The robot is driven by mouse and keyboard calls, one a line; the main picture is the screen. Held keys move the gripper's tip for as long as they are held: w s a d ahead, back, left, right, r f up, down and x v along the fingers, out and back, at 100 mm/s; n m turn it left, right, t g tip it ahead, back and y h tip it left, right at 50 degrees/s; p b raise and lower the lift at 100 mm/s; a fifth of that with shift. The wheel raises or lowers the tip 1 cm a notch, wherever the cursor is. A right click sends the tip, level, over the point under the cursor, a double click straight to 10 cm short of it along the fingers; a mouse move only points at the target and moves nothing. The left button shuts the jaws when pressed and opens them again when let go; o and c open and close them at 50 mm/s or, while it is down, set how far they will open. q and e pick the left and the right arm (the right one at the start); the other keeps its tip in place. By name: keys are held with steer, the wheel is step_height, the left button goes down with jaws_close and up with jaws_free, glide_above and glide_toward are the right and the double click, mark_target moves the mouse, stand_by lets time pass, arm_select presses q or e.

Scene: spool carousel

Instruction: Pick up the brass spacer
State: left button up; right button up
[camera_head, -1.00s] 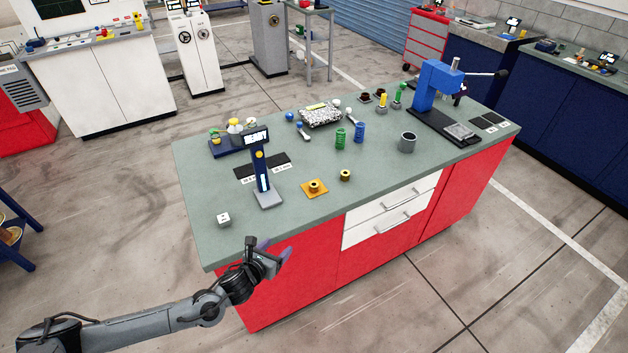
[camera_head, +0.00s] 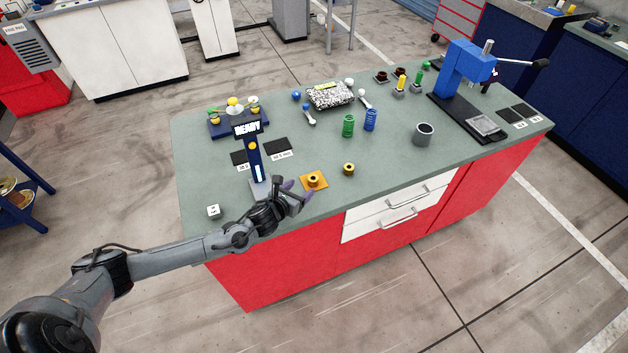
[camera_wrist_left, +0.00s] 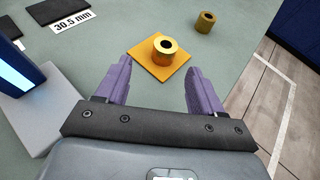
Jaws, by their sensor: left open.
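Two short brass rings with a central hole stand near the bench's front edge; I cannot tell for certain which is the spacer. One brass ring (camera_head: 313,181) stands upright on an orange square pad (camera_head: 320,187). The other brass ring (camera_head: 349,169) stands on the bare bench to its right. In the left wrist view the brass ring on the pad (camera_wrist_left: 165,49) lies ahead, between the lines of the fingers, and the other brass ring (camera_wrist_left: 206,21) is farther right. My left gripper (camera_head: 298,196) is open and empty, short of the pad, with purple fingers. My right gripper is not visible.
A blue post with a READY display (camera_head: 252,160) stands on a grey base close left of my left gripper. Green (camera_head: 348,125) and blue (camera_head: 371,120) springs and a grey cup (camera_head: 423,134) stand farther back.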

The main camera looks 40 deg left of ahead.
mark_target(312, 180)
arm_select(q)
steer(key=x, duration=0.5)
steer(key=shift+w+d+r, duration=0.3)
steer(key=shift+w, duration=0.2)
steer(key=shift+w+a+f, duration=0.1)
steer(key=shift+w+f, duration=0.15)
steer(key=shift+w, duration=0.25)
steer(key=c, duration=1.2)
steer(key=shift+r, duration=0.1)
steer(key=shift+c, duration=0.2)
